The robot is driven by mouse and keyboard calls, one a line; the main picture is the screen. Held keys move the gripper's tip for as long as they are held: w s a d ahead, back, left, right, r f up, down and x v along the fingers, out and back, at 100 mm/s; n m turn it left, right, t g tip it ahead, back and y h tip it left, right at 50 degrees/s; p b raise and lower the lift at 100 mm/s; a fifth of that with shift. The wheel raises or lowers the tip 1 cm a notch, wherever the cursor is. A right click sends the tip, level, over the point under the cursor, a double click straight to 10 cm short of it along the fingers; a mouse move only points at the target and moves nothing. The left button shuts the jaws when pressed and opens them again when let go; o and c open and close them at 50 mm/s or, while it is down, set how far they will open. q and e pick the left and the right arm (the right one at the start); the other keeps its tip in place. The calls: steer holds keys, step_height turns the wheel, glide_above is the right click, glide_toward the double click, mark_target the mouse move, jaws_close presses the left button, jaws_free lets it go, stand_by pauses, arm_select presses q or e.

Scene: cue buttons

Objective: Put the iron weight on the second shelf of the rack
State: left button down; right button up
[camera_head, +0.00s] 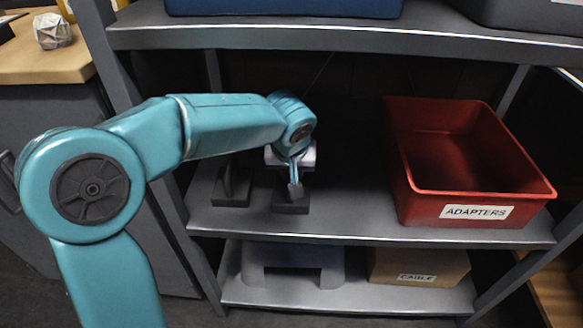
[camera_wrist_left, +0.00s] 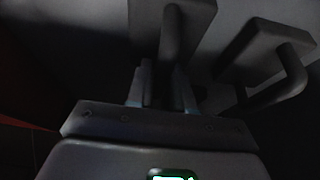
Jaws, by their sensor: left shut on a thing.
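A dark weight with a handle (camera_head: 291,207) is at the middle visible shelf (camera_head: 345,222) of the rack. My left gripper (camera_head: 294,183) points down and is shut on its handle. The weight's base appears at the shelf surface; I cannot tell whether it touches. In the left wrist view the fingers (camera_wrist_left: 165,92) close around the handle of the weight (camera_wrist_left: 146,25). A second dark handled block (camera_head: 231,190) stands on the same shelf, just left of it; it also shows in the left wrist view (camera_wrist_left: 262,42). My right gripper is not in view.
A red bin labelled ADAPTERS (camera_head: 475,212) fills the right of the middle shelf. A box labelled CABLE (camera_head: 418,266) and a grey-blue object (camera_head: 292,257) are on the shelf below. A blue bin (camera_head: 285,8) is above. Bare shelf lies between weight and red bin.

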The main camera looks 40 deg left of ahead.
arm_select(q)
steer(key=c, duration=1.3)
jaws_free()
steer(key=o, duration=0.3)
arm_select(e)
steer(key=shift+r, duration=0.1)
arm_select(q)
steer(key=shift+s, duration=0.1)
